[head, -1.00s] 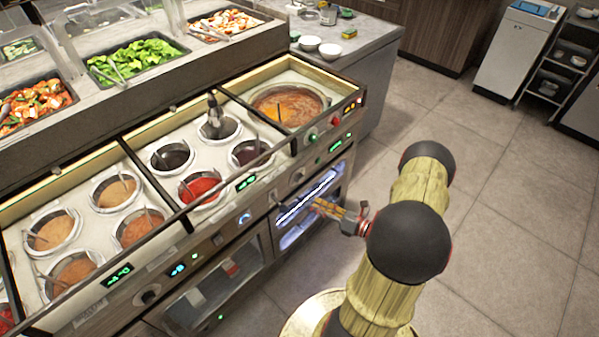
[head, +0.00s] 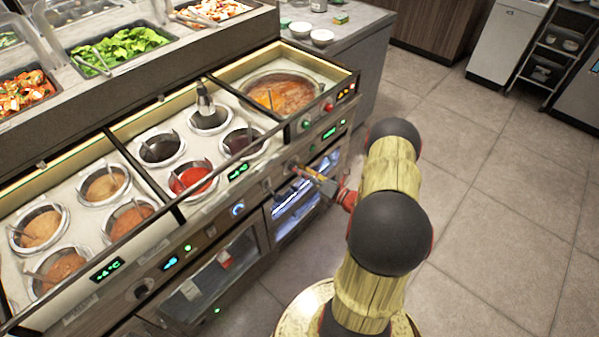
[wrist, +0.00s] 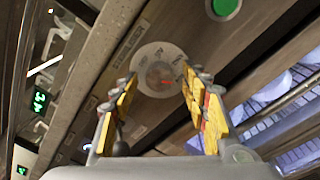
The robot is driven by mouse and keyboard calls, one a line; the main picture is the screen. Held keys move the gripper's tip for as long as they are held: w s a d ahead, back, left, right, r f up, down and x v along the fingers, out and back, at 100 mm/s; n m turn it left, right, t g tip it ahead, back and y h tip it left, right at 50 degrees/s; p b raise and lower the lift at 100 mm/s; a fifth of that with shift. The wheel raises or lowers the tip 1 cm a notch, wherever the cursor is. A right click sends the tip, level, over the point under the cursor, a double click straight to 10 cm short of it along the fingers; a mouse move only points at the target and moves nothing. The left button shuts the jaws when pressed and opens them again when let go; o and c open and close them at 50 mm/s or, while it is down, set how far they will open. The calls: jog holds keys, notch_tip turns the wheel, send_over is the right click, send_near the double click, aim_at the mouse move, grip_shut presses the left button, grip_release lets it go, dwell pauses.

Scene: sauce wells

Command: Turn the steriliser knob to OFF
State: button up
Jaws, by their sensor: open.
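The knob (wrist: 163,76) is a pale round dial with a small red mark, on the metal front panel in the wrist view. It lies between and beyond the tips of my gripper (wrist: 158,88), whose yellow fingers are spread with nothing held. In the head view my gripper (head: 301,169) points at the knob (head: 291,163), partly hidden by the fingertips. I cannot tell whether the fingers touch it or which setting it points to. A cabinet with a blue-lit window (head: 300,200), perhaps the steriliser, is below the gripper.
A green button (wrist: 225,7) is beyond the knob; a red button (head: 328,107) is farther along the panel. A green display (head: 238,172) is to the left. Sauce wells (head: 190,181) sit above the panel. The tiled floor (head: 480,230) to the right is clear.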

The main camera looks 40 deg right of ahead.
jog(key=c, duration=0.3)
jog(key=c, duration=0.7)
jog(key=shift+c, duration=0.8)
